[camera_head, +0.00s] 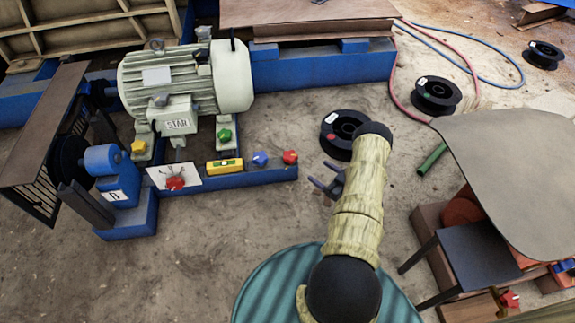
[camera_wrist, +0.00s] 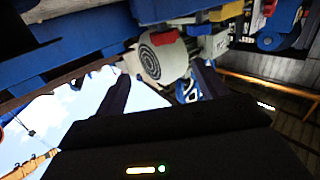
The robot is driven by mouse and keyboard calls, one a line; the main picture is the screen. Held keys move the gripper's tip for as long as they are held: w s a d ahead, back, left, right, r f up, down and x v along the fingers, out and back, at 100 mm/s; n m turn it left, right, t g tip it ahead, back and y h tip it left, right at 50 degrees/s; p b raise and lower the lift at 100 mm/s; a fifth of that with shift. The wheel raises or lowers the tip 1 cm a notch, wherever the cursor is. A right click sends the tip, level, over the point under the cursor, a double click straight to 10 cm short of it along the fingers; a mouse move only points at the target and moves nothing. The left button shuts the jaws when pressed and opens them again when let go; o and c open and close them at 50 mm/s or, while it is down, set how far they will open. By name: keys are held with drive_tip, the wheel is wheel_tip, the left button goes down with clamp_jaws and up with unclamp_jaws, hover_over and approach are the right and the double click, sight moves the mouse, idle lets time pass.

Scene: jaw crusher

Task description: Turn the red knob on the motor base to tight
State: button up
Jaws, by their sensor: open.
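The grey-green motor (camera_head: 160,82) stands on its blue base (camera_head: 245,181) at the left in the head view. A red knob (camera_head: 290,157) sits at the right end of the base's front rail. A second red knob-like piece (camera_head: 175,184) sits on a white marked plate (camera_head: 158,174) further left. My gripper (camera_head: 325,184) is open and empty, to the right of the rail-end red knob and apart from it. In the wrist view, my open gripper (camera_wrist: 160,88) has the motor's round end (camera_wrist: 158,62) beyond its fingers. The knob's turn position is too small to read.
Beside the red knob on the rail are a blue knob (camera_head: 260,158) and a yellow level (camera_head: 224,166). A green knob (camera_head: 224,135) and a yellow knob (camera_head: 138,147) are by the motor's feet. A black spool (camera_head: 330,143) lies behind my gripper. The ground in front of the rail is clear.

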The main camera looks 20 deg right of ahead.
sight(287, 154)
drive_tip(key=shift+s+a+f, duration=0.15)
drive_tip(key=shift+s+f, duration=0.6)
drive_tip(key=shift+w, duration=0.1)
drive_tip(key=b+x, duration=0.9)
drive_tip(key=x, duration=0.7)
drive_tip(key=shift+a+r, duration=0.15)
drive_tip(key=shift+a, duration=0.05)
drive_tip(key=shift+w+a+r+b, duration=0.15)
drive_tip(key=shift+w+a+b, duration=0.1)
drive_tip(key=shift+w+b, duration=0.25)
drive_tip(key=c, duration=1)
